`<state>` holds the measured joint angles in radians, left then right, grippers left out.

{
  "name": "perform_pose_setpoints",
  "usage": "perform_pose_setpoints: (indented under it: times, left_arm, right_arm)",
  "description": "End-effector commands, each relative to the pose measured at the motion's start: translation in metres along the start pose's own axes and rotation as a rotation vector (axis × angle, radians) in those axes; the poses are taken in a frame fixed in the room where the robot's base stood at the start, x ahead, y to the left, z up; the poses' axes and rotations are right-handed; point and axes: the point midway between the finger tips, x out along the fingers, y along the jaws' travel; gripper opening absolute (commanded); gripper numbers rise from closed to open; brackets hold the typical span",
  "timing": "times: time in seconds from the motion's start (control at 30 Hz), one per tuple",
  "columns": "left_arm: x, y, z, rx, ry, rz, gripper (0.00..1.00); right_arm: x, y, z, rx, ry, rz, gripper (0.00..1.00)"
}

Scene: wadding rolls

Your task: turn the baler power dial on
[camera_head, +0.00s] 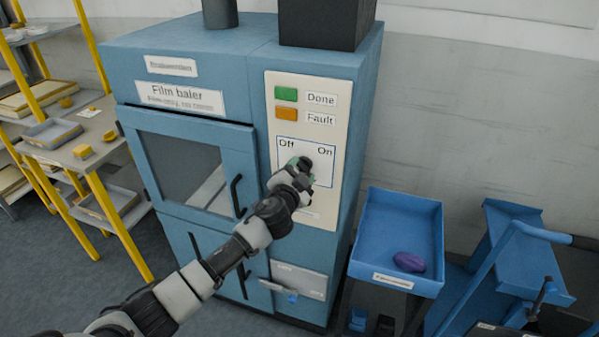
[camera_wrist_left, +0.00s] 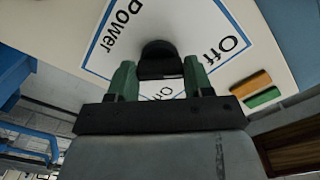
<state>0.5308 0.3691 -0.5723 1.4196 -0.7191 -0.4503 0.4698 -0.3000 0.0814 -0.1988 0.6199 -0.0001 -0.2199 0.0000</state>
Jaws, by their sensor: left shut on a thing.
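The blue film baler (camera_head: 350,100) stands in the middle of the head view. Its cream control panel (camera_head: 327,206) has a framed dial area marked Off on the left and On on the right. My left gripper (camera_head: 301,166) is at this area and hides most of the dial in the head view. In the left wrist view the black power dial (camera_wrist_left: 158,52) sits between the green fingertips of my left gripper (camera_wrist_left: 159,70), which is shut on it. Which mark the dial points to cannot be told. My right gripper is not in view.
A green Done light (camera_head: 286,94) and an orange Fault light (camera_head: 286,113) sit above the dial. The baler door handle (camera_head: 238,196) sticks out left of the panel. A blue tray (camera_head: 392,215) with a purple item and a blue cart (camera_head: 520,255) stand at right; yellow-framed shelves (camera_head: 120,225) at left.

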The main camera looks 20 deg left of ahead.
Motion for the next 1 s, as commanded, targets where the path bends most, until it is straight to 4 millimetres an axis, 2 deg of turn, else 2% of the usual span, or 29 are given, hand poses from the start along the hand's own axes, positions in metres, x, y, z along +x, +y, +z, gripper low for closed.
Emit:
perform_pose_setpoints:
  times: [0.37, 1.0]
  left_arm:
    - [0.0, 0.0, 0.0, 0.155, -0.001, 0.001, 0.27]
    - [0.0, 0.0, 0.0, 0.752, -0.001, 0.002, 0.27]
  right_arm:
    - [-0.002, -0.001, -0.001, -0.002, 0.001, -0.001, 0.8]
    - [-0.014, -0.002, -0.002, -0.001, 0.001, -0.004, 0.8]
